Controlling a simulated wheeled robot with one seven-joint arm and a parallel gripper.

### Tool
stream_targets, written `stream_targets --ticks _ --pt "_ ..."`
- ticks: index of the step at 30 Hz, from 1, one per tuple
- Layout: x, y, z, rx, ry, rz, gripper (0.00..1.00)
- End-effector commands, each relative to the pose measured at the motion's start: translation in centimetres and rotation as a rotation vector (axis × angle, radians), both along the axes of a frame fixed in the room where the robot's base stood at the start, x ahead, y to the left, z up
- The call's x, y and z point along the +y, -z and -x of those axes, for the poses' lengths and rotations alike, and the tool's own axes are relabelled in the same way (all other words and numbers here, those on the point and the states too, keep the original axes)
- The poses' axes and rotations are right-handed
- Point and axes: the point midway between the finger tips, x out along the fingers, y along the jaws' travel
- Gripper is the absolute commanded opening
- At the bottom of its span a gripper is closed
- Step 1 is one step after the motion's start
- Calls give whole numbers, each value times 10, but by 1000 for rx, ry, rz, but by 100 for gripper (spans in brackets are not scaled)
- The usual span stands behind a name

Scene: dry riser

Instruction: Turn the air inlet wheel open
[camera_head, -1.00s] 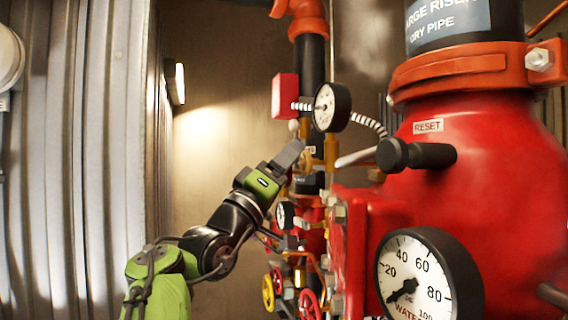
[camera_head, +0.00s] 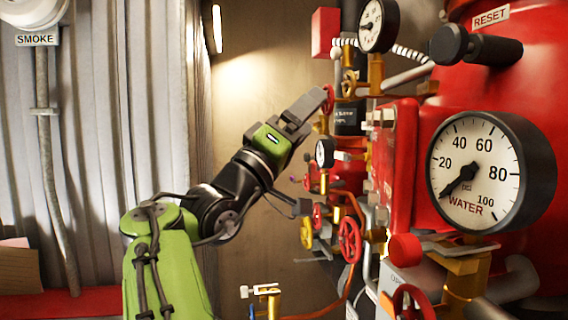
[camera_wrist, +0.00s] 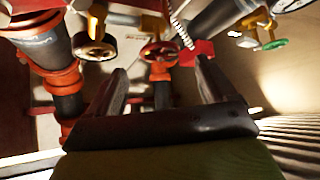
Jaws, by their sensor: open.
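My gripper (camera_head: 316,102) is raised at the middle of the head view, its fingers pointing up and right at the pipework. In the wrist view its two fingers (camera_wrist: 161,68) are spread apart with nothing between them. A small red wheel (camera_head: 328,98) shows right at the fingertips in the head view, partly hidden by them. In the wrist view a red wheel (camera_wrist: 160,50) lies ahead, between the fingertips in the picture; contact cannot be told. No label readable here marks which wheel is the air inlet.
Below are a yellow wheel (camera_head: 306,232) and a larger red wheel (camera_head: 349,239). A big water gauge (camera_head: 490,172) and the red riser body stand at right. Corrugated wall (camera_head: 100,130) at left.

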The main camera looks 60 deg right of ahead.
Motion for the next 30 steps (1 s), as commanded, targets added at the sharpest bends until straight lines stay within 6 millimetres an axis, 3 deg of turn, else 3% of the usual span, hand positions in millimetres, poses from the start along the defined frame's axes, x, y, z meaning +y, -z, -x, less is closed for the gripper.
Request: stream_targets --ticks 1,3,10,30 --pt "12 19 -5 -2 -8 -1 84" --pt "26 29 -8 0 -6 -1 84" --pt "56 47 -15 0 -1 -1 84" --pt "58 44 -15 -1 2 -1 84"
